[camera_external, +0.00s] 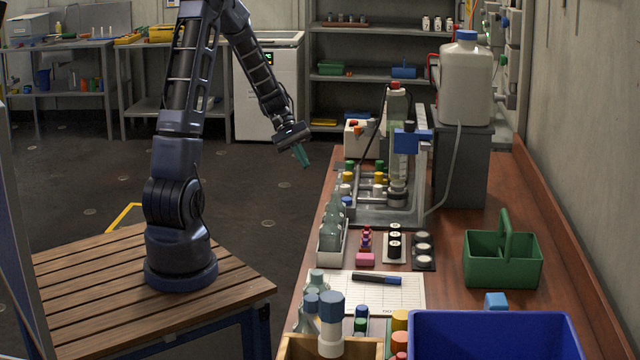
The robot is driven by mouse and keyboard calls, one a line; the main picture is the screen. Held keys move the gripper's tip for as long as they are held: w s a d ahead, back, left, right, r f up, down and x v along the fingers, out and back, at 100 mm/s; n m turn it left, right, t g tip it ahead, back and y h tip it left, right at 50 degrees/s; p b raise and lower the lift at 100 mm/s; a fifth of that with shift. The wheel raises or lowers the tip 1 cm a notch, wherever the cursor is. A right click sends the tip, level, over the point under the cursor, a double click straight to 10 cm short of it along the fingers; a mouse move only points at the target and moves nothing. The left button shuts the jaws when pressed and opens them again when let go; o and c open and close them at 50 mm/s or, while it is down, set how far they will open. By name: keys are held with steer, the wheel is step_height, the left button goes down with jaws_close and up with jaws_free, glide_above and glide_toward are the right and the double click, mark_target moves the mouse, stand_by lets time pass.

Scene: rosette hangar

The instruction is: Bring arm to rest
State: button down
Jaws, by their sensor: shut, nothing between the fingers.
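My arm rises from its base on a slatted wooden platform (110,285) at the left and bends over at the top. My gripper (303,158) hangs at the end of the arm, pointing down and slightly right, with its teal fingers together and nothing held. It is in the air left of the far part of the brown bench (455,250), apart from everything on it.
The bench holds a green caddy (503,270), a blue bin (495,325), a white jug (465,85), a stand with a blue clamp (408,140) and several bottles. A white cabinet (268,95) and shelves stand behind. Open floor lies between platform and back tables.

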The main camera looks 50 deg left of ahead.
steer(key=s+d+r+m+t+y, duration=0.2)
steer(key=s+d+r+m+y, duration=0.2)
steer(key=s+r, duration=0.6)
steer(key=s+d+r+m+t+y, duration=0.2)
steer(key=s+d+r+m+y, duration=0.3)
steer(key=s+r, duration=0.5)
steer(key=s+d+m, duration=0.1)
steer(key=s+m, duration=0.1)
steer(key=s, duration=0.2)
steer(key=shift+t, duration=0.3)
